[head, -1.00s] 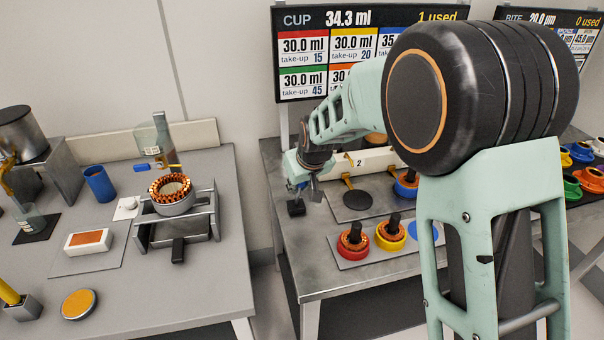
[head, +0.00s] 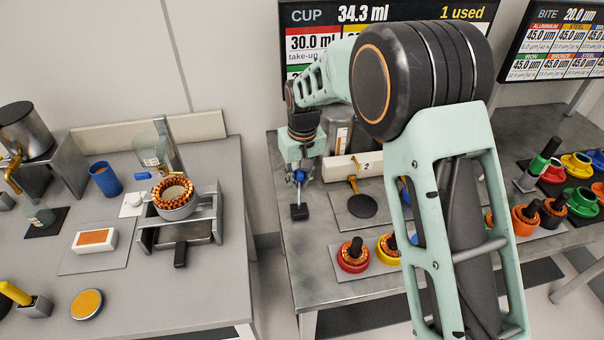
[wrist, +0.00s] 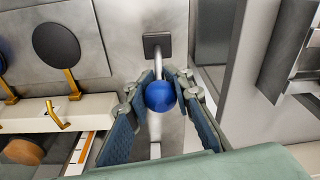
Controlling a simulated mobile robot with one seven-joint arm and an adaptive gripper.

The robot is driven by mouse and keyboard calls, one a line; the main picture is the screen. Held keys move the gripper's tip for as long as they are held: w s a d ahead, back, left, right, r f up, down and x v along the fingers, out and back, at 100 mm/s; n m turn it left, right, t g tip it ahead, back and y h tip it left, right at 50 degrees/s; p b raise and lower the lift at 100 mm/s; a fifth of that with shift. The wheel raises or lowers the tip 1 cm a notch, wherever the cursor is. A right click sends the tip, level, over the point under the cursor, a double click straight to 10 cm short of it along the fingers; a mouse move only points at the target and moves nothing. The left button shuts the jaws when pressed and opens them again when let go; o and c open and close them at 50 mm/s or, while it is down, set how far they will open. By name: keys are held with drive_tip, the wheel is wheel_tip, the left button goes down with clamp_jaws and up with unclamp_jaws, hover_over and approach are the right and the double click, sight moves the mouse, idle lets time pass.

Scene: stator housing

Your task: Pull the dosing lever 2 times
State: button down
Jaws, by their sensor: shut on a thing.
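The dosing lever shows in the wrist view as a blue ball knob (wrist: 160,96) on a pale metal rod (wrist: 157,62) that rises from a black square foot (wrist: 158,46). My gripper (wrist: 164,78) has one finger on each side of the knob and is shut on it. In the head view my gripper (head: 299,178) points down at the left end of the right-hand bench, with the blue knob between its fingers. The black foot (head: 299,212) stands just below it. The white dispenser bar marked 2 (head: 342,168) is right of the lever, with a brass spout over a dark round pad (head: 362,206).
The sign (head: 390,14) reads CUP 34.3 ml, 1 used. Red (head: 352,256) and yellow cups with copper windings stand at the bench front. A left-hand bench (head: 215,285) holds a copper stator (head: 173,191) on a stand; a gap separates the benches.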

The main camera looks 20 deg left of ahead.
idle(0.3)
drive_tip(key=c, duration=1.7)
unclamp_jaws()
drive_tip(key=shift+w, duration=0.1)
drive_tip(key=r, duration=0.8)
drive_tip(key=s+d+r, duration=0.1)
drive_tip(key=r, duration=0.3)
drive_tip(key=shift+s, duration=0.1)
drive_tip(key=shift+f, duration=0.1)
